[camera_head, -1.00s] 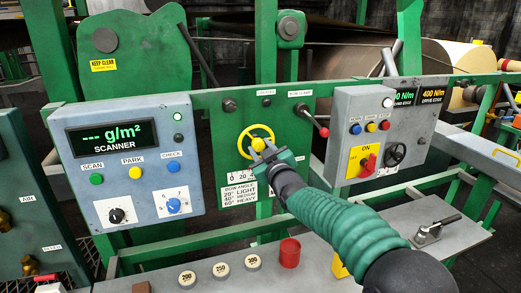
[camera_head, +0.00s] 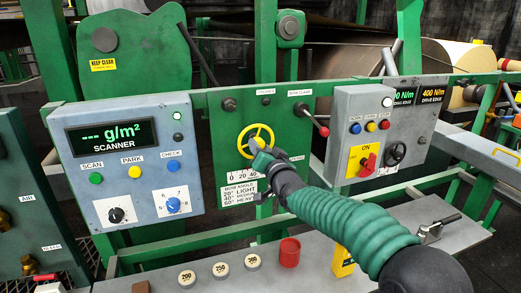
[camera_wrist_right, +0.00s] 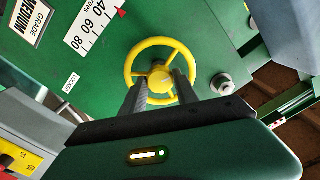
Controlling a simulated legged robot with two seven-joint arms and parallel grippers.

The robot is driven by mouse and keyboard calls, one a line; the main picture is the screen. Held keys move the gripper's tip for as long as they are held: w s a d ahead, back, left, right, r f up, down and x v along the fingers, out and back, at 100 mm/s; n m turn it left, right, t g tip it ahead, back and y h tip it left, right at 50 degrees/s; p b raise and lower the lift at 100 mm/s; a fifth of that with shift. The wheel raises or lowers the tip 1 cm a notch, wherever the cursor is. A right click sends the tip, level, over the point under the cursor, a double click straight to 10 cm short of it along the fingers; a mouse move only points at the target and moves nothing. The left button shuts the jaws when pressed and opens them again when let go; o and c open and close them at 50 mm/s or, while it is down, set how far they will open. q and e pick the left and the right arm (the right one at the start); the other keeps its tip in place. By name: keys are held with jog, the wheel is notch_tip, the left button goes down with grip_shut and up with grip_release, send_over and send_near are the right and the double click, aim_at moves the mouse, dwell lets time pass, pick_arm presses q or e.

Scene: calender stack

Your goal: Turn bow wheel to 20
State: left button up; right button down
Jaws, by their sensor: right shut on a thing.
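My right gripper (camera_head: 262,158) reaches the wheel's lower right part from the front. In the right wrist view the two dark fingers (camera_wrist_right: 160,95) lie on either side of the wheel's hub area, and the yellow wheel (camera_wrist_right: 160,68) is between and behind them. The wrist view shows 40, 60 and 80 on the scale (camera_wrist_right: 93,27). My left gripper is not in view.
A scanner box (camera_head: 130,160) stands left of the panel. A grey control box (camera_head: 358,135) with a red switch is close on the right. The bench below holds several round weights (camera_head: 221,270), a red cup (camera_head: 289,252) and a yellow device (camera_head: 342,262).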

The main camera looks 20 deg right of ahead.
jog(key=shift+f+m+b, duration=0.15)
jog(key=shift+m+b, duration=3.05)
jog(key=shift+m, duration=4.95)
jog(key=shift+f+m+b, duration=0.15)
jog(key=shift+m+b, duration=3.05)
jog(key=shift+m, duration=4.95)
jog(key=c, duration=0.9)
grip_release()
jog(key=shift+w+r, duration=0.1)
